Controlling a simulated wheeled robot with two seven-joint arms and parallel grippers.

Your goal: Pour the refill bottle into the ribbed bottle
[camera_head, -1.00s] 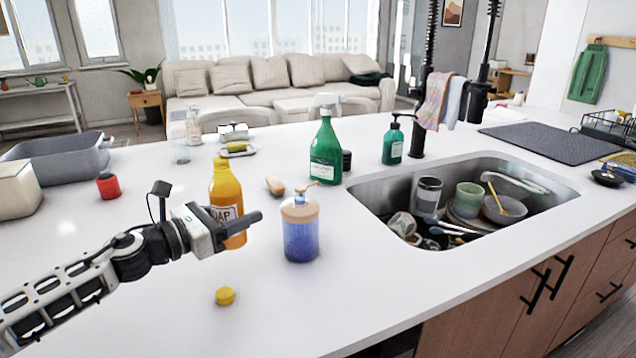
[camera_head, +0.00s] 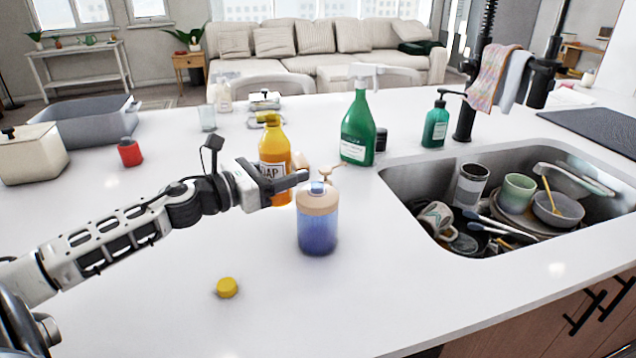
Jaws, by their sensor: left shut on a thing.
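The refill bottle appears to be the orange bottle (camera_head: 274,145) with a white label reading "OAP". My left gripper (camera_head: 288,182) is shut on it, one dark finger crossing the front of its lower part. The bottle is about upright, behind and left of a blue bottle; I cannot clearly see whether its base touches the counter. That blue bottle (camera_head: 317,235), apparently the ribbed bottle, stands upright on the counter with a tan collar and pump top. The finger's tip appears close to the pump in the picture. A loose yellow cap (camera_head: 227,287) lies on the counter. My right gripper is out of view.
A green bottle (camera_head: 358,135) and a teal pump bottle (camera_head: 435,126) stand behind, near the sink (camera_head: 400,182) full of dishes. A red jar (camera_head: 130,152), a cream box (camera_head: 35,155) and a grey tub (camera_head: 95,125) stand at left. The front counter is mostly clear.

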